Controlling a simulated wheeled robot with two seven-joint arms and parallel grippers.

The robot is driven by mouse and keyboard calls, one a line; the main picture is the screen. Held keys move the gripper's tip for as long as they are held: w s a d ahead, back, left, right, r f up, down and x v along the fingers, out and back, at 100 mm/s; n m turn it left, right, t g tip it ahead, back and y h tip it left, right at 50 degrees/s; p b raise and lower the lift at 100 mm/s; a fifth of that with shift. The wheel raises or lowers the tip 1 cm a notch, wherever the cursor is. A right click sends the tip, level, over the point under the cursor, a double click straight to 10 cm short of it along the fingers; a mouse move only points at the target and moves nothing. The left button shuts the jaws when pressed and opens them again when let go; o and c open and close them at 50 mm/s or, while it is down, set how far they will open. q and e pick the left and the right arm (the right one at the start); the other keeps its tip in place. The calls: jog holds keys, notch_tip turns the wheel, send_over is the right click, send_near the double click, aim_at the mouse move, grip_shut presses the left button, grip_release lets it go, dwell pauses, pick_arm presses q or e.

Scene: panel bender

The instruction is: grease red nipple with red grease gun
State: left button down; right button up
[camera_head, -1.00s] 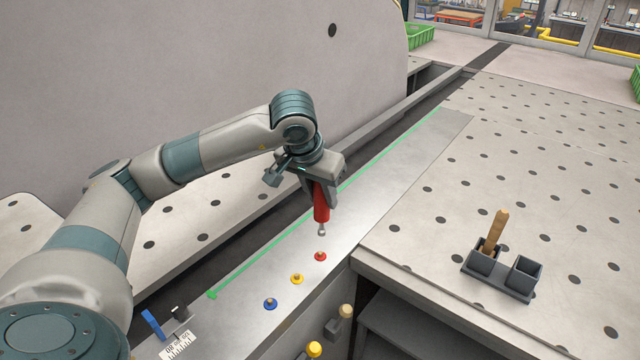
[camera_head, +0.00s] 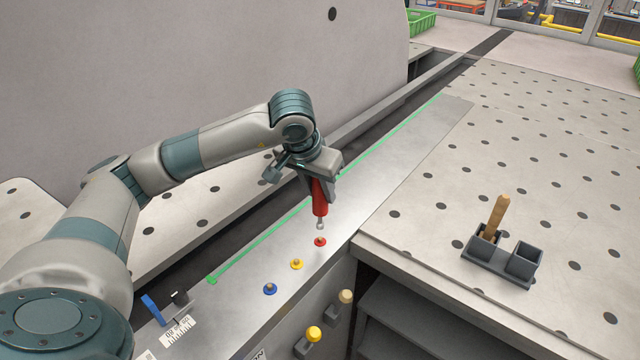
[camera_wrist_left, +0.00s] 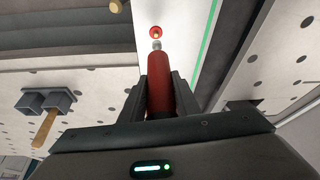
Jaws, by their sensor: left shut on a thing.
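My left gripper (camera_head: 322,183) is shut on the red grease gun (camera_head: 320,200), which points nozzle down. The gun also shows between the fingers in the left wrist view (camera_wrist_left: 160,85). The red nipple (camera_head: 320,241) sits on the metal strip (camera_head: 400,180). The gun's nozzle tip is just above it in the head view, with a small gap. In the left wrist view the red nipple (camera_wrist_left: 156,32) lies just beyond the tip. My right gripper is not in view.
A yellow nipple (camera_head: 297,264) and a blue nipple (camera_head: 270,288) stand nearby on the strip. A dark two-cup holder (camera_head: 503,261) with a wooden-handled tool (camera_head: 496,215) is on the perforated table (camera_head: 430,235) at right. A blue item (camera_head: 153,310) is at lower left.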

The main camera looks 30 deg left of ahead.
aim_at(320, 202)
pick_arm(q)
notch_tip(320, 202, down, 2)
jog(key=shift+f, duration=0.1)
jog(key=shift+f+b, duration=0.3)
jog(key=shift+f, duration=0.15)
dwell(0.9)
jog(key=shift+f+b, duration=0.4)
jog(key=shift+b, duration=0.2)
dwell(0.7)
jog(key=shift+r, duration=0.1)
jog(key=shift+r+p, duration=0.4)
jog(key=shift+r, duration=0.6)
notch_tip(320, 202, up, 5)
jog(key=shift+f+p, duration=0.1)
jog(key=shift+p, duration=0.75)
